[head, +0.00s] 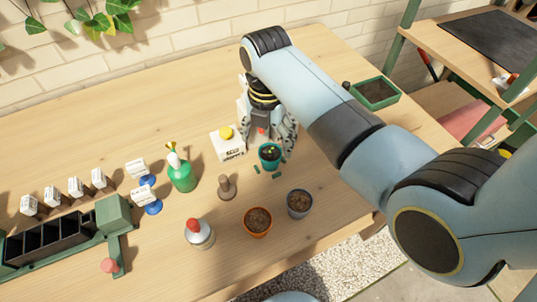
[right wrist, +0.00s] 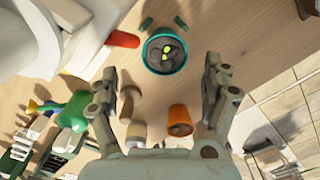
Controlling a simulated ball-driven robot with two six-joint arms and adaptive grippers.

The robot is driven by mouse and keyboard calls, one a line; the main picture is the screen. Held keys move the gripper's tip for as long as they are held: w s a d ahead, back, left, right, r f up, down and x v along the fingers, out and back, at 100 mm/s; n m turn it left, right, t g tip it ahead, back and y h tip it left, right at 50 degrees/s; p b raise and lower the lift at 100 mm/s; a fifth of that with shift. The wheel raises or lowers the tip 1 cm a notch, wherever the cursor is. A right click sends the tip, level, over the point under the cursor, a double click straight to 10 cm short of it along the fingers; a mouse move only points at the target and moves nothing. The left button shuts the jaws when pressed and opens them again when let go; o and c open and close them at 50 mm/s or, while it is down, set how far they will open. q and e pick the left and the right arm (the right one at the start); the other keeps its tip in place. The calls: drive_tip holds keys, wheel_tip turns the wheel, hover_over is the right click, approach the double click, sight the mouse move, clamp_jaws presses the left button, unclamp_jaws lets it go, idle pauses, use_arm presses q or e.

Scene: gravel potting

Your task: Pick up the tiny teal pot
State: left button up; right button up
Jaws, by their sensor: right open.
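The tiny teal pot (head: 270,161) stands upright on the wooden table, with dark filling and small yellow-green bits on top. It also shows in the right wrist view (right wrist: 150,62), ahead of the fingers and roughly centred between them. My right gripper (head: 268,138) reaches down at the pot from behind, its fingers spread. In the right wrist view my right gripper (right wrist: 160,85) is open and empty, with a finger on each side of the picture. Whether a finger touches the pot cannot be told. My left gripper is not in view.
A white box (head: 229,148) stands close left of the gripper. An orange pot (head: 257,230) and a grey pot (head: 299,211) stand in front. A green spray bottle (head: 182,177) and a wooden tamper (head: 227,190) are to the left. A green tray (head: 376,104) is behind my arm.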

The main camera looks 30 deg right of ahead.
sight(270, 152)
drive_tip(key=shift+w+f, duration=0.1)
drive_tip(key=shift+f, duration=0.7)
drive_tip(key=f, duration=0.4)
drive_tip(key=shift+s+d+f, duration=0.25)
drive_tip(key=shift+d, duration=0.1)
drive_tip(key=shift+f, duration=0.15)
drive_tip(key=c, duration=1.1)
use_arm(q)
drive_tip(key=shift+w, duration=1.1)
use_arm(e)
drive_tip(key=shift+c, duration=1)
